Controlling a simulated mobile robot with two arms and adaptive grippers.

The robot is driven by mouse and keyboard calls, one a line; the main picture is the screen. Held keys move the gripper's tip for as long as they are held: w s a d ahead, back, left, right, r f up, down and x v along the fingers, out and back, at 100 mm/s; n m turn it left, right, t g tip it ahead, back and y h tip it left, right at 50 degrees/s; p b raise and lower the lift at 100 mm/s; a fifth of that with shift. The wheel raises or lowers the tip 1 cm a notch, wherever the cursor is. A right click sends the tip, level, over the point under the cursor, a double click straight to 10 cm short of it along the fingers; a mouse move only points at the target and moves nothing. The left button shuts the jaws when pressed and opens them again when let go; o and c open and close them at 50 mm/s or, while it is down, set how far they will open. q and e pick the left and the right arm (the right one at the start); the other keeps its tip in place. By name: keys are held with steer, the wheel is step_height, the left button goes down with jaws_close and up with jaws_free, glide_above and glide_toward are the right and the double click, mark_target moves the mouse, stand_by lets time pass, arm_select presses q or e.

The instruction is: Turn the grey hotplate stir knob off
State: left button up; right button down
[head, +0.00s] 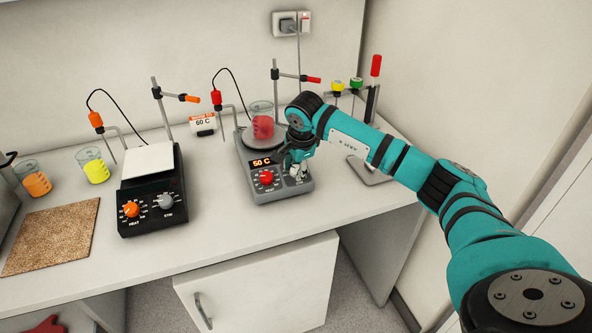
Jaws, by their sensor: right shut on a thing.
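The grey hotplate (247,159) stands on the counter, its display reading 50 C. Its red heat knob (267,178) shows on the left of the front panel. A beaker of red liquid (263,127) stands on its round plate. My right gripper (297,172) reaches down over the right part of the front panel, shut on the stir knob there. The fingers and wrist hide that knob, so its pointer setting cannot be read. My left gripper is not in view.
A black hotplate (152,215) with an orange and a grey knob stands to the left. Beakers of yellow (96,170) and orange liquid (38,184), a cork mat (50,238) and a 60 C label block (203,123) are also on the counter. A rod stand (368,175) is close behind my right arm.

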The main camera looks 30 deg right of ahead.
steer(key=n+b, duration=0.1)
steer(key=n, duration=0.3)
steer(key=shift+b, duration=0.4)
steer(key=shift+n+b, duration=0.55)
steer(key=shift+n, duration=2.15)
steer(key=c, duration=1.2)
jaws_free()
steer(key=v, duration=1.2)
steer(key=shift+s, duration=0.2)
